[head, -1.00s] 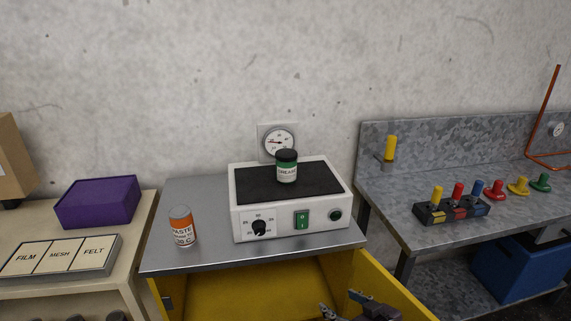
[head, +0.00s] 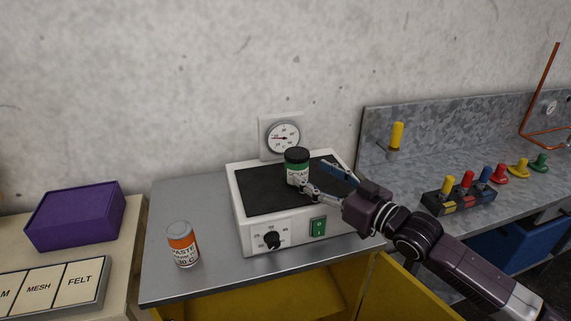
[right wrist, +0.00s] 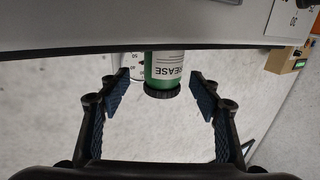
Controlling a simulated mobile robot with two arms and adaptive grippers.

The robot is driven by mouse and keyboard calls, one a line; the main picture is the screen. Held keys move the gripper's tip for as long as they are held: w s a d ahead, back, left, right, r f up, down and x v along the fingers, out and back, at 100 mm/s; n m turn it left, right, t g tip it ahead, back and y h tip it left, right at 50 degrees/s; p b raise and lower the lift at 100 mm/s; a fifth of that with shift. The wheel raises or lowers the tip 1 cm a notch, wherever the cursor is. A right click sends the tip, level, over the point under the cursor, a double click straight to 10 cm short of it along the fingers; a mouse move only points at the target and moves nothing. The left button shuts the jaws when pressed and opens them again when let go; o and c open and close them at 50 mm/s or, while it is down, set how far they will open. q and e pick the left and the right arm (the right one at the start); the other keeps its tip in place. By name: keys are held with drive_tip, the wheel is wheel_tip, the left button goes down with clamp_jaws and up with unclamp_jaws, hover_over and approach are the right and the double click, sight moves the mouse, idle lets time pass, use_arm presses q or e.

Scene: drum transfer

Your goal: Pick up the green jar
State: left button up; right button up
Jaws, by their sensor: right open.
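The green jar (head: 297,168) has a black lid and a white label reading GREASE. It stands upright on the black top of the white hotplate box (head: 250,233). My right gripper (head: 322,178) is open at the right front of the jar, with its fingers pointing towards it. In the right wrist view the jar (right wrist: 164,72) appears upside down, ahead of and between the two open fingers (right wrist: 160,92). I cannot tell whether a finger touches it. My left gripper is not in view.
A gauge (head: 284,138) is on the wall behind. A purple box (head: 75,215) is at left. A steel bench (head: 375,185) with coloured knobs is at right.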

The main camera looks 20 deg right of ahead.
sight(305, 167)
drive_tip(key=shift+w+a+r+p, duration=0.55)
drive_tip(key=shift+w+r+p, duration=0.1)
drive_tip(key=shift+w, duration=0.1)
drive_tip(key=p+x, duration=0.1)
drive_tip(key=x, duration=0.2)
drive_tip(key=shift+a, duration=0.1)
drive_tip(key=shift+w+a+f, duration=0.2)
drive_tip(key=shift+w+a, duration=0.15)
drive_tip(key=shift+w, duration=0.25)
drive_tip(key=c, duration=0.8)
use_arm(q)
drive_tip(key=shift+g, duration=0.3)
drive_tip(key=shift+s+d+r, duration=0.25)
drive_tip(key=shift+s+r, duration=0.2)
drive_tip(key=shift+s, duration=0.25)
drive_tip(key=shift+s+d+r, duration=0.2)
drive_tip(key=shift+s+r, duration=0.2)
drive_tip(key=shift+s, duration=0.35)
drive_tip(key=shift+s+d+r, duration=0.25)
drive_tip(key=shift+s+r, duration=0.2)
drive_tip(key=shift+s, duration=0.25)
use_arm(e)
drive_tip(key=c, duration=0.6)
